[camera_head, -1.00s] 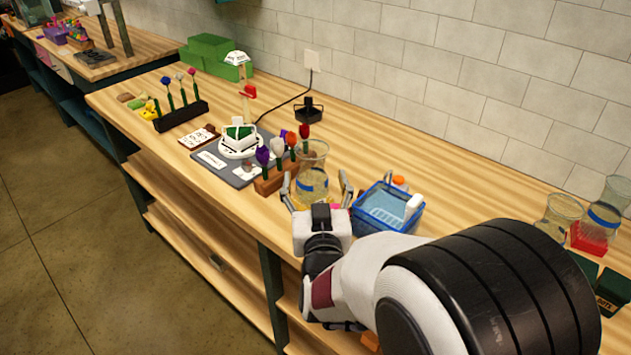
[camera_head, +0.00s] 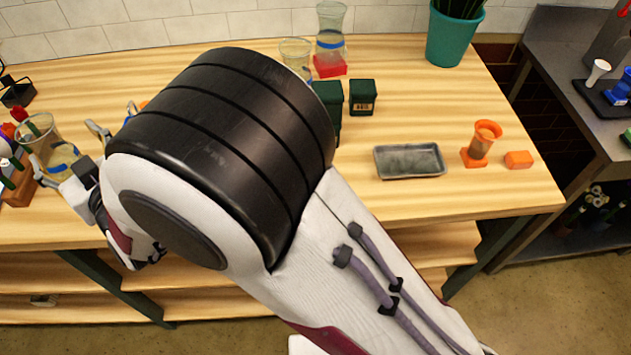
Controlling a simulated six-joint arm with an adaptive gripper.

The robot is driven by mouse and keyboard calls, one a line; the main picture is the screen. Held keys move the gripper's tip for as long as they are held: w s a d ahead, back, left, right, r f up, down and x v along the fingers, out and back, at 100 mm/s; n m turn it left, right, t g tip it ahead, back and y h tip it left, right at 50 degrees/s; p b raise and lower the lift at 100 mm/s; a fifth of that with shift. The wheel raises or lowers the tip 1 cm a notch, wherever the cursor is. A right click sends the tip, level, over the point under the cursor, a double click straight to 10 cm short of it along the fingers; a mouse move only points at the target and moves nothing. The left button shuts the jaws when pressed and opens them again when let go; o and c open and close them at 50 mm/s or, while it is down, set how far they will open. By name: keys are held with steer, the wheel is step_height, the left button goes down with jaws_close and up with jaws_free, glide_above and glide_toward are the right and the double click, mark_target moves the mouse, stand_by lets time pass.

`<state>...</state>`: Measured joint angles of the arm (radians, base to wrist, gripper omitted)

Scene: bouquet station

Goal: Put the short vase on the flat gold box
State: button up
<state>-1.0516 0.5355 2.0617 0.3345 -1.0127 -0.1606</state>
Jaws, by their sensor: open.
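A clear glass vase with a blue band (camera_head: 42,134) stands at the far left of the table. My gripper (camera_head: 68,150) is open in front of it, one finger to each side of its lower part; I cannot tell whether they touch it. Two more clear vases stand at the back: one (camera_head: 296,50) partly hidden behind my arm and a blue-banded one (camera_head: 331,32) on a red block (camera_head: 329,66). Which one is the short vase is not certain from this view. I see no box that is clearly flat and gold.
Dark green boxes (camera_head: 362,97) stand right of my arm, which hides the middle of the table. A grey tray (camera_head: 409,174), an orange cup (camera_head: 486,134) and an orange block (camera_head: 518,160) are on the right. A teal pot (camera_head: 455,38) stands at the back. Bare wood lies between.

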steer(key=w+d+r+m+g+h, duration=0.1)
steer(key=w+d+r+h, duration=0.15)
steer(key=d, duration=0.55)
steer(key=w+d+r+m+h, duration=0.1)
steer(key=w+d+r, duration=0.1)
steer(key=w+d, duration=0.35)
steer(key=s+d+r+m+g+h, duration=0.1)
steer(key=s+d, duration=0.1)
steer(key=d, duration=0.7)
steer(key=s+d+r+m+h, duration=0.1)
steer(key=s+d+h, duration=0.1)
steer(key=d, duration=0.6)
steer(key=s+d+f+m+g+h, duration=0.2)
steer(key=s+d, duration=0.9)
steer(key=d, duration=0.2)
steer(key=s+d+f+m+g+h, duration=0.2)
steer(key=s+d+f+g+h, duration=0.1)
steer(key=s+d, duration=0.8)
steer(key=shift+s+d+m+h, duration=0.3)
steer(key=shift+s+d+h, duration=0.05)
steer(key=shift+d, duration=0.8)
